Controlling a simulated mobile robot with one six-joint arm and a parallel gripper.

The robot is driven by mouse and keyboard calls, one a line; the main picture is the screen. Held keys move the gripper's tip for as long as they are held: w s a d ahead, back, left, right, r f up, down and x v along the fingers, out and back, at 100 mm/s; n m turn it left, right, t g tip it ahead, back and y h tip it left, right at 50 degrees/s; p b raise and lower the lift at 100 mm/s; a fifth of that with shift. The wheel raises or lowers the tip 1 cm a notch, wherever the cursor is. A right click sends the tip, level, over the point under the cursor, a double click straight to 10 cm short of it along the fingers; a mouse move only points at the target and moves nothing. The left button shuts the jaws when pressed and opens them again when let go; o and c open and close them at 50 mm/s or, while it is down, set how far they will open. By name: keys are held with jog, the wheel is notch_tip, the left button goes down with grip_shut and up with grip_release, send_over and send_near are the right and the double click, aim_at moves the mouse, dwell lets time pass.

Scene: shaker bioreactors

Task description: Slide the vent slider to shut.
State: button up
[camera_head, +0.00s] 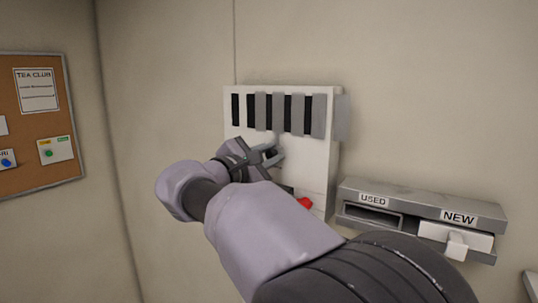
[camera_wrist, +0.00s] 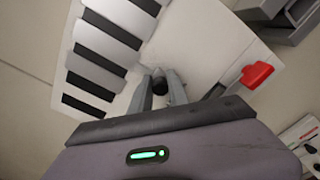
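The vent is a white wall panel (camera_head: 317,165) with a row of upright black slots and grey slats (camera_head: 297,113). Black gaps show between the slats, so the vent is at least partly open. It also shows tilted in the wrist view (camera_wrist: 205,45). My gripper (camera_head: 270,154) is at the panel's lower middle, below the slats. In the wrist view my gripper (camera_wrist: 160,82) has its two fingers apart, one on each side of a small dark round knob (camera_wrist: 160,86), apparently the slider's. I cannot tell whether the fingers touch it.
A red part (camera_head: 305,202) sits low on the panel, right of my gripper; it also shows in the wrist view (camera_wrist: 257,74). A grey wall unit (camera_head: 409,199) labelled USED and NEW is at the lower right. A cork board (camera_head: 40,165) hangs at the left.

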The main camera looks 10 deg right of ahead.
grip_shut()
dwell(1.0)
